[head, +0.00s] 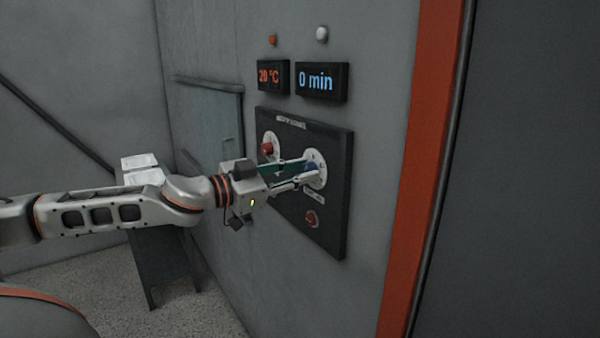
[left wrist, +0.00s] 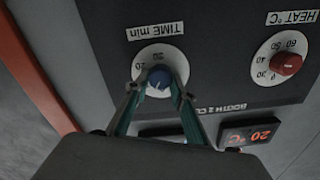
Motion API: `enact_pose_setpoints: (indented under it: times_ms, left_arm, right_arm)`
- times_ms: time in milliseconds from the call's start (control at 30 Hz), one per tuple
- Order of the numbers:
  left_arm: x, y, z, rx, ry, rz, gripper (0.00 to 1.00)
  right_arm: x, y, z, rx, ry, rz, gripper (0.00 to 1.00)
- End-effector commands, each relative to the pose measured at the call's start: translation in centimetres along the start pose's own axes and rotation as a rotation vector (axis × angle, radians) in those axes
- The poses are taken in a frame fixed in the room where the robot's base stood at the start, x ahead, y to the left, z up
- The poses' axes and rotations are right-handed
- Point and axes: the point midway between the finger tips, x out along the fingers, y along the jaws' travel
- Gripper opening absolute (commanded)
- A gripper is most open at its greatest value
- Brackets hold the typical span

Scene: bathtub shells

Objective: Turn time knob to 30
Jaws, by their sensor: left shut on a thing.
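The blue time knob (left wrist: 159,80) sits on a white dial under the label "TIME min", which shows upside down in the left wrist view. In the head view the time dial (head: 316,163) is on the right of the dark control panel (head: 333,205), and the knob is partly hidden by the fingers. My left gripper (head: 306,171) reaches the panel from the left and is shut on the blue knob. Its fingers (left wrist: 157,93) stand on either side of the knob in the left wrist view. The time display (head: 320,82) reads 0 min. My right gripper is not in view.
A red heat knob (head: 266,148) is close beside my left fingers, and a red button (head: 311,218) is below the time dial. The temperature display (head: 273,77) reads 20 °C. An orange post (head: 421,165) stands to the right. A small table (head: 160,255) is at the left.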

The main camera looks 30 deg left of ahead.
Motion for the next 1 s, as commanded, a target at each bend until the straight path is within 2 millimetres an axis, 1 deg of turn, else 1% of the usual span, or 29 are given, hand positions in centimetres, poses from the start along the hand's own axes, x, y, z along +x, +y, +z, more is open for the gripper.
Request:
enact_pose_setpoints:
  times_ms: [467,1000]
  left_arm:
    - [0.0,0.2,-0.1,0.451,0.001,0.000,0.03]
    - [0.0,0.3,0.0,0.966,0.001,0.000,0.03]
  right_arm:
    - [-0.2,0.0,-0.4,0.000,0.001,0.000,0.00]
    - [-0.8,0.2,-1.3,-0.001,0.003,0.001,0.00]
